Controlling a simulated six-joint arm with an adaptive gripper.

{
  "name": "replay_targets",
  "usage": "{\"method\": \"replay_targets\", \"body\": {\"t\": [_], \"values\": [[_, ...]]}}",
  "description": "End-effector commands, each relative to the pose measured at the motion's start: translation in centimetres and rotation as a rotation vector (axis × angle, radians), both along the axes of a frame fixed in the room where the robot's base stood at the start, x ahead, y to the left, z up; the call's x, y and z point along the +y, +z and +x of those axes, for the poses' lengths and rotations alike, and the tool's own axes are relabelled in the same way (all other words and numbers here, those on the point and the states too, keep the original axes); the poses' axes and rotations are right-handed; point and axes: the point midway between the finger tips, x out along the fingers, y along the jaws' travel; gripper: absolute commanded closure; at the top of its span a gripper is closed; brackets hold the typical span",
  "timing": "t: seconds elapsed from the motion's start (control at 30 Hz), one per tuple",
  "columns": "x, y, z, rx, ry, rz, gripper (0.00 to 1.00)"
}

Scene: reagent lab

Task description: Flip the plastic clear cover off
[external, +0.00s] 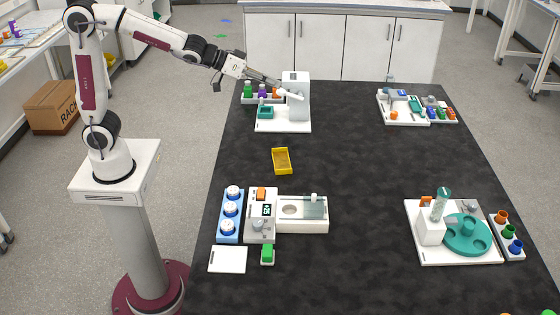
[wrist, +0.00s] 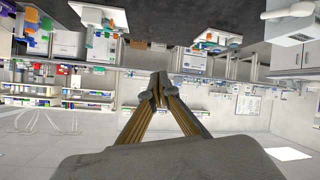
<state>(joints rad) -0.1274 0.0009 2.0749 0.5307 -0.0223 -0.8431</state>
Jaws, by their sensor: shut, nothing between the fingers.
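A clear, faintly green cover (external: 315,208) sits at the right part of a low white box (external: 302,227) at the front of the black table. A small light knob shows at its back edge. A round well in the box shows to its left. I cannot tell exactly how the cover is tilted. My gripper (external: 279,86) is shut and empty, far behind the cover, beside the white dispenser-like device at the back left. In the wrist view my gripper's fingertips (wrist: 160,84) meet with nothing between them. I cannot make out the cover in that view.
The white device (external: 297,88) stands close to my gripper, with colored bottles beside it. A yellow tray (external: 282,160) lies between it and the box. A blue rack (external: 230,214) and a unit with a display (external: 260,213) adjoin the box. The table's middle right is clear.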

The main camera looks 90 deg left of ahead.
Motion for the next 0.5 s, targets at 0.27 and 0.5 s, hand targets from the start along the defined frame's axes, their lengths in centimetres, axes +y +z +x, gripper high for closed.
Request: {"method": "replay_targets", "body": {"t": [0.27,0.5], "values": [[-0.3,-0.9,4.8,-0.072,-0.031,-0.076,1.0],[-0.9,-2.0,8.3,-0.123,-0.071,-0.156,1.0]]}}
